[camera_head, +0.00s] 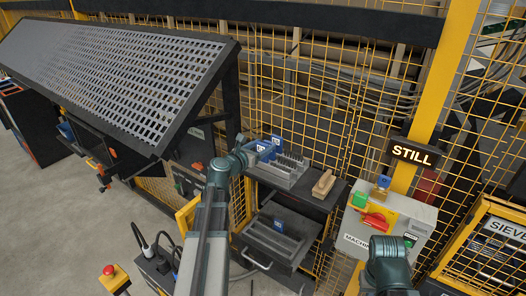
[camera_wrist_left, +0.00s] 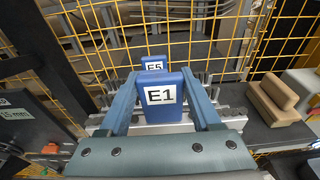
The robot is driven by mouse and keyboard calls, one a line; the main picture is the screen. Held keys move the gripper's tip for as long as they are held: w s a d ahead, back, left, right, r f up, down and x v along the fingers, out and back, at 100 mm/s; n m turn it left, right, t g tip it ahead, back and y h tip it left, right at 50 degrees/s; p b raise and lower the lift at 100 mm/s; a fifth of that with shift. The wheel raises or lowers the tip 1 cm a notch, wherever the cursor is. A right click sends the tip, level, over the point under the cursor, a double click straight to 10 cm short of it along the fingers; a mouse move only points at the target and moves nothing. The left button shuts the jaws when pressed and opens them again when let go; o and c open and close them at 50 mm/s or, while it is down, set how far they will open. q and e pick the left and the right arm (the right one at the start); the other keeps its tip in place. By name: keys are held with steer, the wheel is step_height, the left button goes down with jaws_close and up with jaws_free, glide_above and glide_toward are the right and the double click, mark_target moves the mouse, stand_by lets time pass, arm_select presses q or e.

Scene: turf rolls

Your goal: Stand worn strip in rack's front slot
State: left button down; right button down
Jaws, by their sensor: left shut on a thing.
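My left gripper (camera_head: 251,152) is at the left end of the grey slotted rack (camera_head: 287,171) on the upper shelf. In the left wrist view, the left gripper (camera_wrist_left: 161,80) is shut on a blue block marked E1 (camera_wrist_left: 163,112), with one finger on each side. A second blue block marked E5 (camera_wrist_left: 154,63) stands behind it, and also shows in the head view (camera_head: 276,141). The lower part of the E1 piece is hidden, so I cannot tell whether it sits in a slot. Whether either piece is worn does not show.
A wooden block (camera_head: 323,184) lies right of the rack. A lower shelf holds a dark slotted tray (camera_head: 273,238). A control box (camera_head: 389,221) stands to the right, under a STILL sign (camera_head: 413,154). Yellow mesh fencing (camera_head: 340,120) closes off the back. A sloped perforated panel (camera_head: 120,75) is at left.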

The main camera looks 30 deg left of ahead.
arm_select(q)
steer(key=shift+r, duration=0.1)
steer(key=shift+w, duration=0.1)
steer(key=shift+w+a+f+b, duration=0.2)
steer(key=shift+w+a, duration=0.2)
steer(key=shift+w, duration=0.15)
steer(key=shift+w+a+f+b, duration=0.15)
steer(key=shift+w+a, duration=0.2)
steer(key=shift+w, duration=0.15)
step_height(320, 180, down, 3)
steer(key=b, duration=0.3)
steer(key=shift+s, duration=0.15)
steer(key=shift+d, duration=0.15)
steer(key=shift+f, duration=0.1)
